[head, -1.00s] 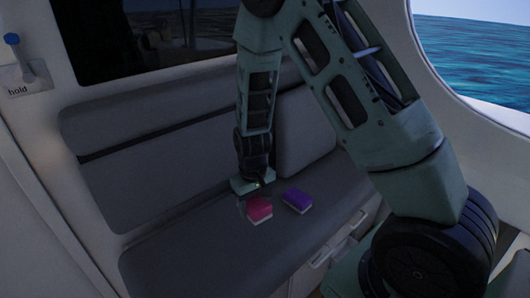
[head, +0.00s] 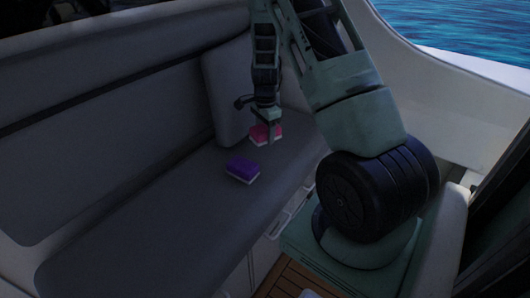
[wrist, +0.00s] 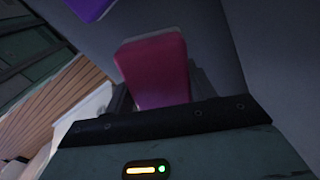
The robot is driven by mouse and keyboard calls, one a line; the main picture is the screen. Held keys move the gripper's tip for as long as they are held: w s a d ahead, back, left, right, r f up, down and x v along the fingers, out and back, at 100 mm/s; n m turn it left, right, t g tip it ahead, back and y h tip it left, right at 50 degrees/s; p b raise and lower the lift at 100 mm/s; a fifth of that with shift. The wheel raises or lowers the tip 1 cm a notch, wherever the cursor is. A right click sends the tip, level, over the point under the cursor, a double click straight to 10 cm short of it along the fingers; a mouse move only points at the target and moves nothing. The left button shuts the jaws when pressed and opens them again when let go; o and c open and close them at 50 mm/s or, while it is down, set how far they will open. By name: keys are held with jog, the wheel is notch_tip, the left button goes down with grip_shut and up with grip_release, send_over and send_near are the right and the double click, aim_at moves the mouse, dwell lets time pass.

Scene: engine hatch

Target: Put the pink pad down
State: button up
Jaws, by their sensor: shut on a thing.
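The pink pad (head: 261,135), with a pale underside, is at the far end of the bench seat, beside the upright cushion. My gripper (head: 268,138) is over it and shut on it. In the wrist view the pink pad (wrist: 153,70) lies between the jaws, whose fingers are partly hidden by it. I cannot tell whether its underside touches the seat. A purple pad (head: 243,169) with a white underside lies on the seat nearer to me, apart from the pink one. A piece of it shows at the top of the wrist view (wrist: 88,8).
The grey bench seat (head: 170,228) is clear on the near side of the purple pad. A backrest (head: 100,130) runs along its left, and an upright cushion (head: 222,95) stands near the far end. The wooden floor (head: 285,284) lies below to the right.

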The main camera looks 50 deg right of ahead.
aim_at(265, 154)
notch_tip(265, 154, down, 7)
jog(key=shift+r, duration=0.1)
dwell(0.3)
